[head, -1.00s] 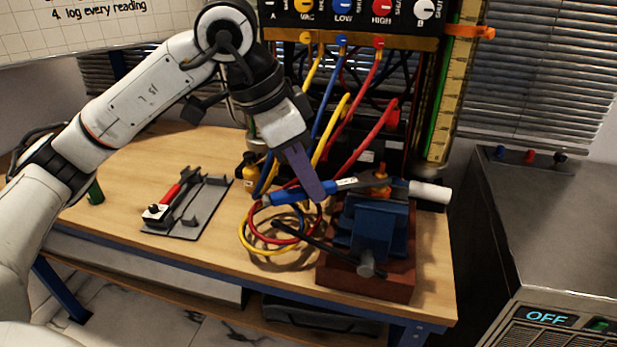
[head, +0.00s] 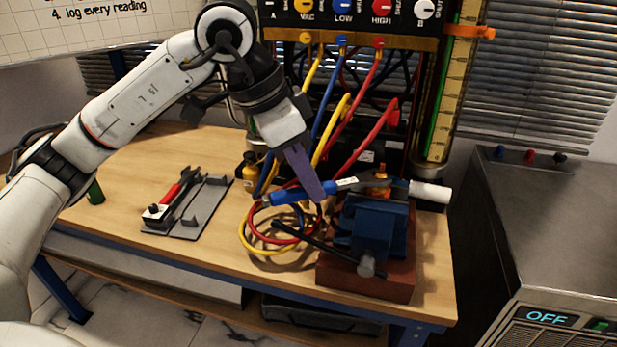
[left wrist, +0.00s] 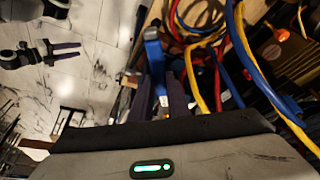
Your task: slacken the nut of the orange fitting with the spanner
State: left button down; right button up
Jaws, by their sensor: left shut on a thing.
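The spanner (head: 288,196) has a blue handle and a grey steel shaft. In the head view my left gripper (head: 317,194) is shut on its handle, and the spanner lies nearly level above the vise. I cannot tell whether the jaw is seated on the nut; the nut is too small to make out. In the left wrist view the blue handle (left wrist: 153,48) runs up from between the dark fingers.
Looped red, yellow and blue hoses (head: 258,240) lie left of the vise, beneath the spanner. A grey tray (head: 208,212) with a red-handled tool (head: 172,190) is further left. A white cylinder (head: 430,192) sticks out right of the fitting. The front left of the bench is clear.

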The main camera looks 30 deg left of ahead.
pick_arm(q)
jog(key=shift+d, duration=0.1)
dwell(0.3)
jog(key=shift+s+d+n+t+y, duration=0.2)
jog(key=shift+s+d+n, duration=0.2)
jog(key=shift+d+n, duration=0.25)
jog(key=shift+s+d+n+t+y, duration=0.2)
jog(key=shift+s+d+n, duration=0.15)
jog(key=shift+d+n, duration=0.25)
jog(key=shift+a, duration=0.1)
jog(key=shift+s+d+n+y, duration=0.15)
jog(key=shift+s+d+n, duration=0.05)
jog(key=shift+d+n, duration=0.25)
jog(key=shift+s+d+n+y, duration=0.15)
jog(key=shift+d+n, duration=0.25)
jog(key=shift+d, duration=0.05)
dwell(0.4)
jog(key=shift+s+d+n+y+b, duration=0.15)
jog(key=shift+d+n+y+b, duration=0.1)
jog(key=shift+d+n, duration=0.45)
jog(key=shift+s+d+n+y+b, duration=0.15)
jog(key=shift+d+n+y, duration=0.1)
jog(key=shift+d+n, duration=0.4)
dwell(0.8)
jog(key=shift+d+r+n+y, duration=0.1)
jog(key=shift+d+n+y, duration=0.2)
jog(key=shift+d+n, duration=0.5)
dwell(0.8)
jog(key=shift+a+m+b, duration=0.95)
jog(key=shift+b, duration=0.1)
